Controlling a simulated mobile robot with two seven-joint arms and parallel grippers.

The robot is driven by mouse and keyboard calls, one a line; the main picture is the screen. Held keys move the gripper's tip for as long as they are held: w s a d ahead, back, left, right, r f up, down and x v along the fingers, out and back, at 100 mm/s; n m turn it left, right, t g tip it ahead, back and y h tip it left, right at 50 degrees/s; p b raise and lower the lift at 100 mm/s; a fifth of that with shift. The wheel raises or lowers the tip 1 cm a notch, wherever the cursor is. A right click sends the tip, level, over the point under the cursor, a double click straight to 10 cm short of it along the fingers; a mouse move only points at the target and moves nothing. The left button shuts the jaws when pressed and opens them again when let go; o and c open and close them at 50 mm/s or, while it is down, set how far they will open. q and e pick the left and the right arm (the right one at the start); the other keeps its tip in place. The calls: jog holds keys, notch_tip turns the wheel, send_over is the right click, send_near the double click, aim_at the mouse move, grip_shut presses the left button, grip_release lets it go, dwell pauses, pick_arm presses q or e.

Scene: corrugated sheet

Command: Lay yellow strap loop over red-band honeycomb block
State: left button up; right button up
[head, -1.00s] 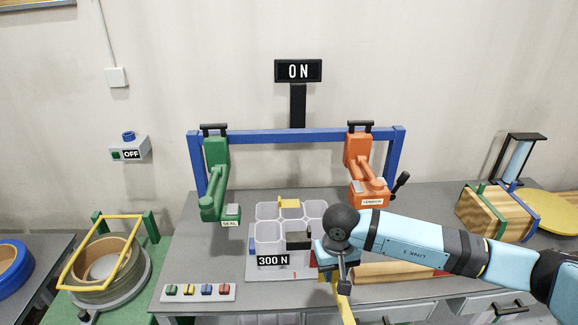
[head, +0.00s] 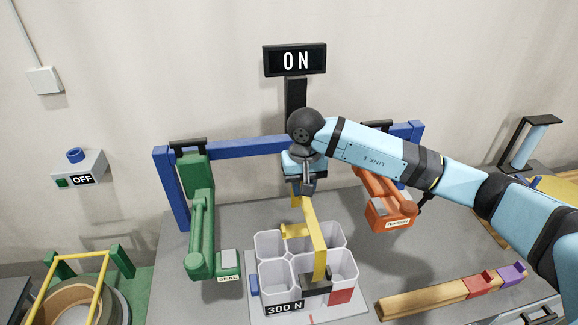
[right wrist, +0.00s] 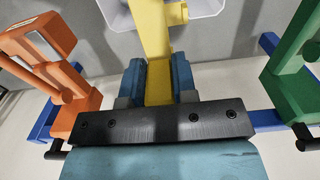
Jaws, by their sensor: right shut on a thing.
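The honeycomb block (head: 270,272) is a cluster of pale open cells on the bench, with a red band (head: 341,296) at its front right. The yellow strap (head: 315,235) runs over the block from a dark piece (head: 316,282) at the front to my right gripper. My right gripper (head: 305,188) is above the back of the block, shut on the strap's far end. In the right wrist view the strap (right wrist: 152,40) passes between its fingers (right wrist: 158,85). Whether the strap rests on the cells is unclear. My left gripper is out of view.
A green SEAL arm (head: 200,225) stands left of the block and an orange arm (head: 388,205) right, both on a blue frame (head: 245,149). A wooden bar (head: 425,298) lies front right. The sign (head: 294,60) reads ON.

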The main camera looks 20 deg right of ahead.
aim_at(303, 200)
jog(key=shift+w, duration=0.25)
jog(key=shift+s+r, duration=0.25)
jog(key=shift+s, duration=0.2)
jog(key=shift+w+f, duration=0.15)
jog(key=shift+f, duration=0.5)
jog(key=shift+f+b, duration=0.75)
jog(key=shift+f, duration=1.15)
pick_arm(q)
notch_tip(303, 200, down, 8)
jog(key=b, duration=0.7)
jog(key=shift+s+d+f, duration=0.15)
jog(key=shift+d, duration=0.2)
pick_arm(e)
jog(key=shift+f, duration=6.7)
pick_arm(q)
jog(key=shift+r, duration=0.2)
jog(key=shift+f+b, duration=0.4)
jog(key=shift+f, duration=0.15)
pick_arm(e)
jog(key=shift+f, duration=0.15)
